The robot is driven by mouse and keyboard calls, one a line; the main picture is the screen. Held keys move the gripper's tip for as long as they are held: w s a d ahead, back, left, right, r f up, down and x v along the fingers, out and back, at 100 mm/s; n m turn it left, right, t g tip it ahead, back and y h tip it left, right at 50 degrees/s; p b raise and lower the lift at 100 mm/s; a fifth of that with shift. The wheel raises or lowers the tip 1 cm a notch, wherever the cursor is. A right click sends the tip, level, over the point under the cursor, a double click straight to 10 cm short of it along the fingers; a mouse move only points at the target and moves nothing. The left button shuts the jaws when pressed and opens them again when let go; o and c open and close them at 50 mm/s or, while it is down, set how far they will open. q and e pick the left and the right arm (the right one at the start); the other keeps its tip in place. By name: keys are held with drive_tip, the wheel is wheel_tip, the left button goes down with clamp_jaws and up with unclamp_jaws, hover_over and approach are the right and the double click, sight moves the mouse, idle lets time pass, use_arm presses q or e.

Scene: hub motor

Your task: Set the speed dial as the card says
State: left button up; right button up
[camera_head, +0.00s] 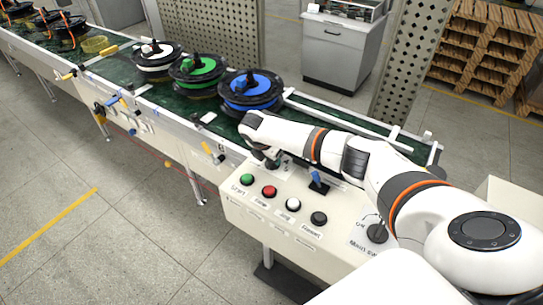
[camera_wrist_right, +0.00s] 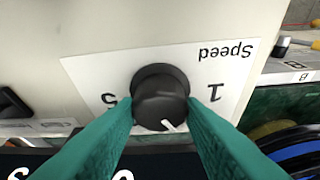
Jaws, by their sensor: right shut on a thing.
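The speed dial (camera_wrist_right: 160,95) is a round black knob with a white pointer mark, seen close up in the right wrist view. The mark points to the bottom of that picture, slightly right. The dial sits on a white plate (camera_wrist_right: 85,70) printed "Speed", with "5" at its left and "1" at its right, upside down here. The green fingers of my right gripper (camera_wrist_right: 161,104) are shut on the dial from both sides. In the head view my right gripper (camera_head: 272,162) is over the control panel and hides the dial. I cannot make out a card's text. My left gripper is not in view.
The cream control panel (camera_head: 238,212) carries green (camera_head: 246,179), red (camera_head: 269,191), white (camera_head: 293,203) and black (camera_head: 319,218) buttons, a blue-handled switch (camera_head: 317,181) and a main knob (camera_head: 377,233). Behind it, a conveyor carries blue (camera_head: 251,88), green (camera_head: 198,67) and white (camera_head: 156,53) hub wheels.

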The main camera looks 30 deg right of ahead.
drive_tip(key=m+g, duration=0.1)
drive_tip(key=m, duration=0.2)
drive_tip(key=shift+w, duration=0.1)
drive_tip(key=shift+m+g+b, duration=0.65)
drive_tip(key=shift+m+g, duration=0.05)
drive_tip(key=shift+m, duration=1)
drive_tip(key=shift+w+r, duration=0.1)
drive_tip(key=o, duration=1)
drive_tip(key=shift+b+v, duration=1.5)
drive_tip(key=shift+v, duration=4.5)
